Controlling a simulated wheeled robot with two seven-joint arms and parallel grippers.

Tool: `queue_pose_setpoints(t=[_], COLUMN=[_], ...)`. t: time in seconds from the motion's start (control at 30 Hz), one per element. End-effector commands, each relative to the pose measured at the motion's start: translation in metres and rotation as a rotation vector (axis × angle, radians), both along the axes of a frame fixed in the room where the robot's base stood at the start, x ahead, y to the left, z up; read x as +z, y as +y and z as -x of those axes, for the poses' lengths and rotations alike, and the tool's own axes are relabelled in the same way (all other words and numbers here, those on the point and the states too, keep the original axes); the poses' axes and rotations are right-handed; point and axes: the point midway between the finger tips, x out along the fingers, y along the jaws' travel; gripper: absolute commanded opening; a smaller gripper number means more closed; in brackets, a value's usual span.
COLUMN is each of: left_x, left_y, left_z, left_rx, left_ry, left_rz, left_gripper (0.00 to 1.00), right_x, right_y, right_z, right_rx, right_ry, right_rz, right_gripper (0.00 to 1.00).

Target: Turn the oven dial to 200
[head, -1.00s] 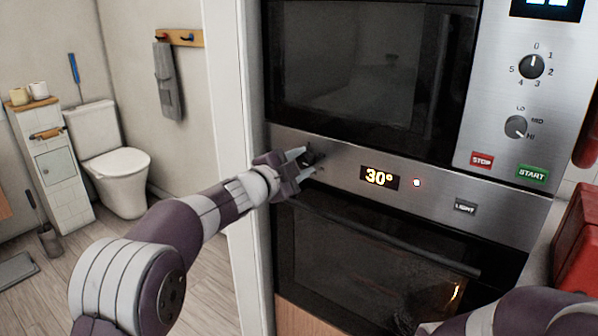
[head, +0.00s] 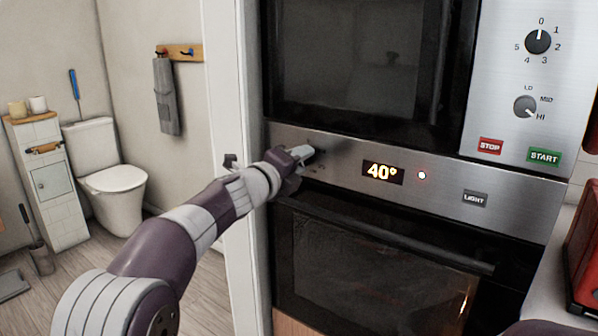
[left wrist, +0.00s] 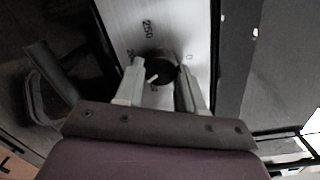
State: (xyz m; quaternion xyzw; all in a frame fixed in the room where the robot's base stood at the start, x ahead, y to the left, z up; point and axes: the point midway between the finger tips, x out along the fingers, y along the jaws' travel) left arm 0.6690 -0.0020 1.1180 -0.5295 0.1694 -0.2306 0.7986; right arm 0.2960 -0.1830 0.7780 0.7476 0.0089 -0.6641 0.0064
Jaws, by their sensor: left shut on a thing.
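The oven dial (left wrist: 158,72) is a dark round knob with a white pointer on a steel panel. In the left wrist view it sits between the two fingers of my left gripper (left wrist: 162,85), which is shut on it. In the head view my left gripper (head: 306,152) is at the left end of the oven panel (head: 340,165) and hides most of the dial. The oven display (head: 382,172) reads 40°. Part of the printed scale, with 250, shows in the left wrist view. My right gripper is not in view.
The oven door handle (head: 390,238) runs below the panel. A LIGHT button (head: 475,198) is to the right. A microwave with two knobs (head: 538,42), STOP (head: 490,146) and START (head: 544,157) buttons is above. A white wall edge (head: 232,120) stands left of the oven.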

Motion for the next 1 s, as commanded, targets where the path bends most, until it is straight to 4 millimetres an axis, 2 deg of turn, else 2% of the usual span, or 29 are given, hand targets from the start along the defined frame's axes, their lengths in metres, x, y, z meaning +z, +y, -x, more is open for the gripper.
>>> queue_pose_setpoints(t=[0.03,0.5,1.0], left_x=[-0.005,-0.007,-0.006], left_y=[0.000,0.000,0.001], left_z=[0.000,-0.001,-0.001], left_rx=[0.001,0.000,-0.001], left_ry=[-0.024,-0.282,-0.465], left_rz=[-0.035,-0.391,-0.644], left_gripper=[0.08,0.08,0.08], right_x=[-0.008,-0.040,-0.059], right_y=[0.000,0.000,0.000], right_z=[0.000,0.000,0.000], right_rx=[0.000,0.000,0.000], right_ry=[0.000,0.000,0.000], right_rz=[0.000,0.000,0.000], right_gripper=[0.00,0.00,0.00])
